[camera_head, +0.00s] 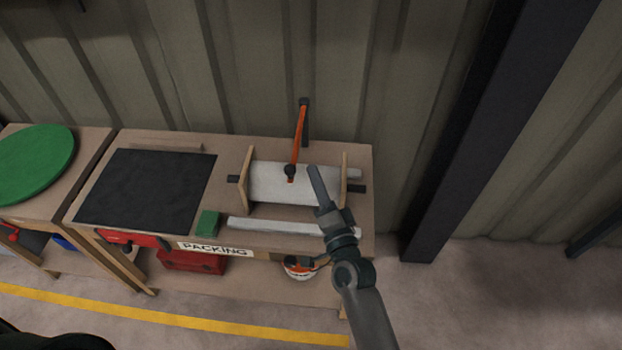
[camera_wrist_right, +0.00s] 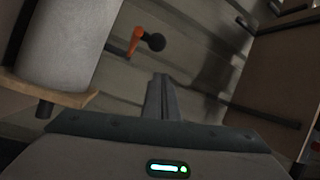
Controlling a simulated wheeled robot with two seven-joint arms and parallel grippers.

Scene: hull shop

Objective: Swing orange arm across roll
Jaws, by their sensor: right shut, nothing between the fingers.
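The orange arm (camera_head: 299,135) runs from a dark post (camera_head: 305,104) behind the roll toward the front, with a dark knob (camera_head: 290,171) at its near end. In the head view that end appears over the white roll (camera_head: 265,184), which sits between two wooden end plates. My right gripper (camera_head: 313,170) is shut and empty, just right of the knob and apart from it. In the right wrist view the shut fingers (camera_wrist_right: 161,80) point toward the orange arm (camera_wrist_right: 135,41) and its knob (camera_wrist_right: 153,41), with the roll (camera_wrist_right: 68,40) at left. My left gripper is out of view.
The packing bench (camera_head: 340,225) carries a black mat (camera_head: 148,190), a green block (camera_head: 208,223) and a pale bar (camera_head: 272,227) in front of the roll. A ribbed wall stands close behind. A dark column (camera_head: 470,130) rises right of the bench.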

